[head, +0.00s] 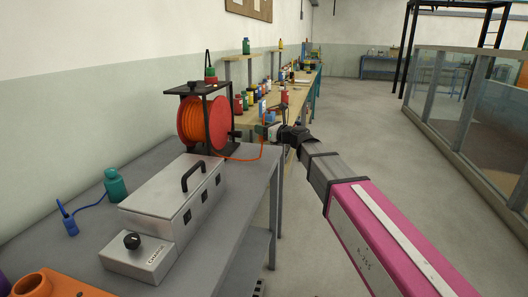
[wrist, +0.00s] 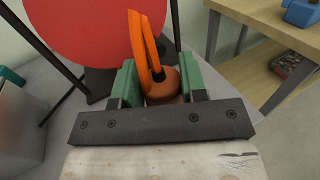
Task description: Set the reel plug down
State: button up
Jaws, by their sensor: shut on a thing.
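The reel plug (wrist: 163,86) is a rounded orange-brown piece with a bright orange cable (wrist: 147,42) rising from it in the wrist view. My gripper (head: 268,130) is shut on it, with the plug between its green fingers. In the head view the gripper is over the far right corner of the grey table (head: 240,205), and the plug is too small to make out. The cable reel (head: 202,124), an orange drum with a red disc in a black frame, stands just left of the gripper. The orange cable hangs between reel and gripper. The plug's height above the table is unclear.
A grey metal case (head: 178,192) with a black handle and a small control box (head: 140,257) occupy the table's middle. A wooden bench (head: 291,93) with several bottles stands beyond. The floor at right is clear.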

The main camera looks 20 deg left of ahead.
jog(key=s+a+r, duration=0.3)
jog(key=a, duration=0.3)
jog(key=w+d+f, duration=0.1)
jog(key=w+f, duration=0.1)
jog(key=w, duration=0.1)
jog(key=w+d+f, duration=0.1)
jog(key=w+f, duration=0.1)
jog(key=w, duration=0.2)
jog(key=w+d+f, duration=0.1)
jog(key=w+f, duration=0.2)
jog(key=w, duration=0.1)
jog(key=shift+d+f, duration=0.15)
jog(key=shift+f, duration=1.9)
jog(key=o, duration=1)
jog(key=shift+f, duration=0.1)
jog(key=shift+c, duration=0.2)
